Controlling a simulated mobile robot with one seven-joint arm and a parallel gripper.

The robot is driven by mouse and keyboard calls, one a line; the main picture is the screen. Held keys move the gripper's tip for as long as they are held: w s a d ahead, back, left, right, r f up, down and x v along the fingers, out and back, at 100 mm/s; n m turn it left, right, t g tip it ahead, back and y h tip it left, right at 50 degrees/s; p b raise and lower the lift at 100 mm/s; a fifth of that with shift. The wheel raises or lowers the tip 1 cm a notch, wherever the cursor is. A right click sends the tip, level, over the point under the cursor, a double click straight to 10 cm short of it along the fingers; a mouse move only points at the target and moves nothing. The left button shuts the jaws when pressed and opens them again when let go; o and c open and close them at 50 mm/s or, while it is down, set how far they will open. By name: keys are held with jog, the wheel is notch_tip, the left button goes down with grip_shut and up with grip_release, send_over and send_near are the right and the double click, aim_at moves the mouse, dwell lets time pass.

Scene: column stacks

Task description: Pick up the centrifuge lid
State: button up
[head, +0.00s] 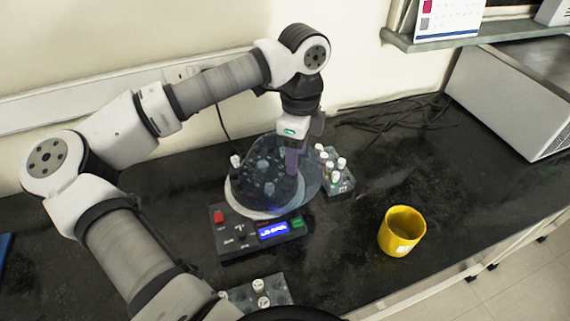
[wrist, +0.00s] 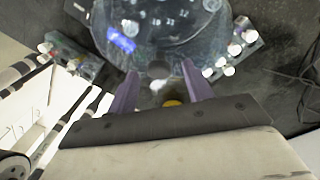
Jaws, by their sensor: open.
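The centrifuge lid (head: 262,172) is a dark, see-through dome on the round centrifuge (head: 232,243), above its panel with a blue display. The lid also shows in the wrist view (wrist: 160,22), at the top and partly cut off. My gripper (head: 291,168) points down at the lid's right side in the head view. In the wrist view my gripper (wrist: 160,68) has its two purple fingers apart, with a small dark round part between their tips. It holds nothing that I can see. Whether the fingers touch the lid is not clear.
A rack of white-capped tubes (head: 342,184) stands right of the centrifuge. Another rack (head: 275,291) is in front, partly behind my arm. A yellow cup (head: 402,231) stands to the right. Dark cables (head: 395,118) lie behind. The counter's right side is mostly clear.

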jog(key=shift+f, duration=0.35)
jog(key=shift+c, duration=0.4)
grip_shut()
jog(key=shift+r, duration=0.1)
